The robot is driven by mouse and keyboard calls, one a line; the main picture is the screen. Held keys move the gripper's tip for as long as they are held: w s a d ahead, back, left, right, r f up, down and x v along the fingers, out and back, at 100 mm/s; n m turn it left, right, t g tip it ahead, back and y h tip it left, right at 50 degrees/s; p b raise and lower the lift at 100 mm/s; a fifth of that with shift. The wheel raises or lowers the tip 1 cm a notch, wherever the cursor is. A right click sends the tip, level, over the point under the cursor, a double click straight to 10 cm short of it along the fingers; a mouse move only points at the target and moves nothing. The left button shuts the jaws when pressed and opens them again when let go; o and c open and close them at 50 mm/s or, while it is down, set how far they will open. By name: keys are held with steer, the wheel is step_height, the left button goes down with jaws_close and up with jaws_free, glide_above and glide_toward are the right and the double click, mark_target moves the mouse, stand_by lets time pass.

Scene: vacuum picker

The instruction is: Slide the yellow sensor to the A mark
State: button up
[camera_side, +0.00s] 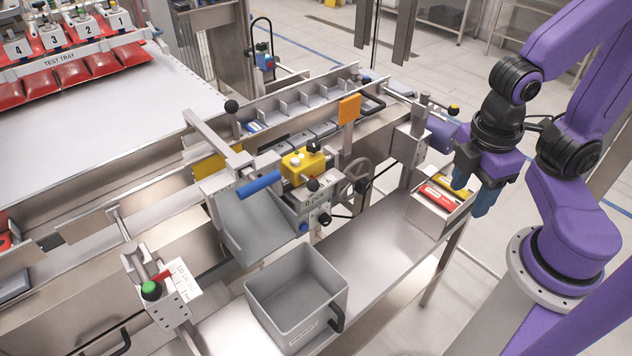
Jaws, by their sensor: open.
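The yellow sensor (303,163) is a small yellow block with a pale round knob on top. It sits on the metal rail assembly at the middle of the picture, beside a blue handle (260,185). A small label plate (316,196) below it carries tiny print that seems to end in an A; I cannot make out the A mark for certain. My gripper (470,192) has blue fingers pointing down. It is open and empty, well to the right of the sensor, above and beside a small metal box holding red and yellow items (437,193).
A grey open bin (296,295) is in front. A green button post (152,289) is at lower left. The metal bench (385,235) between bin and box is clear.

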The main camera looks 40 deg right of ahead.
step_height(320, 180, down, 4)
steer(key=w+a+n+t+h, duration=0.2)
steer(key=w+n+h, duration=0.1)
steer(key=n+h, duration=0.15)
steer(key=n+t+y, duration=0.2)
steer(key=n+t, duration=1.2)
steer(key=t, duration=0.1)
glide_toward(317, 189)
steer(key=w, duration=0.3)
steer(key=w+d, duration=0.1)
steer(key=w, duration=0.4)
steer(key=shift+w+d+f, duration=0.15)
steer(key=shift+w+d, duration=0.15)
steer(key=shift+w, duration=0.05)
jaws_close()
